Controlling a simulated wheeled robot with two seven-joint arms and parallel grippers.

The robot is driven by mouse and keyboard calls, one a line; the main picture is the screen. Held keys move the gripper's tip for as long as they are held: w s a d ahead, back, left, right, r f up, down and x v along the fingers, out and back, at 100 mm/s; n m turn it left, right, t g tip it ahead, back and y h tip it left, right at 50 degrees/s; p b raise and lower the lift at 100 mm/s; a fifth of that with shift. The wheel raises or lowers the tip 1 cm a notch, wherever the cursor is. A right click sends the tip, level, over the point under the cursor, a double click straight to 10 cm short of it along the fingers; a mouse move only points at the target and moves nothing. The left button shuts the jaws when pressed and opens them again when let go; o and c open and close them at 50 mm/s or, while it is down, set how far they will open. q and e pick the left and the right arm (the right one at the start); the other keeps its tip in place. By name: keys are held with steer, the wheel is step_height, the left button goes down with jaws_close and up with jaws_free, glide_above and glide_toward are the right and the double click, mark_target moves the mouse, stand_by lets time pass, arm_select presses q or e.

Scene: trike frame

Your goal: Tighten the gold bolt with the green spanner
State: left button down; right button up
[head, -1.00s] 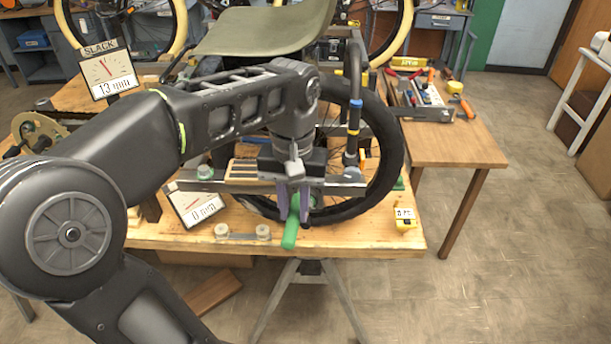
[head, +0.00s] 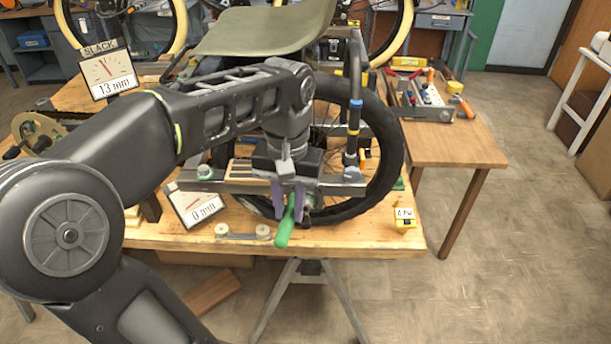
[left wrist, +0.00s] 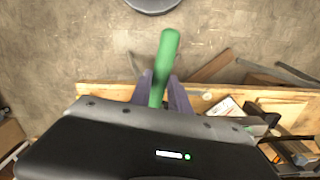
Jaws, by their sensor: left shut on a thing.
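My left gripper (head: 288,208) is shut on the green spanner (head: 284,231) at the front of the workbench, just below the metal bar of the trike frame (head: 227,187). The spanner's green handle (left wrist: 166,58) sticks out between the purple fingers (left wrist: 160,95) in the left wrist view, out past the bench's front edge. The spanner's head is hidden behind the gripper. I cannot make out the gold bolt; the gripper and arm cover that part of the frame. My right gripper is not in view.
A black-tyred wheel (head: 385,160) stands behind the gripper. A dial reading 0 mm (head: 196,203) and a SLACK dial reading 13 mm (head: 108,78) stand to the left. A tool tray (head: 425,105) lies on the side table.

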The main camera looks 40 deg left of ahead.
arm_select(q)
steer(key=shift+s+a+m, duration=0.3)
steer(key=shift+a+m, duration=0.35)
steer(key=shift+a, duration=0.15)
steer(key=shift+s+a+m, duration=0.3)
steer(key=shift+a+m, duration=0.35)
steer(key=shift+a, duration=0.1)
steer(key=a+m, duration=0.4)
steer(key=a, duration=0.1)
steer(key=shift+s, duration=0.1)
stand_by(0.6)
steer(key=shift+d, duration=0.2)
steer(key=shift+d+n, duration=1.2)
steer(key=shift+d, duration=0.25)
steer(key=c, duration=1.8)
jaws_free()
steer(key=shift+c, duration=0.2)
jaws_close()
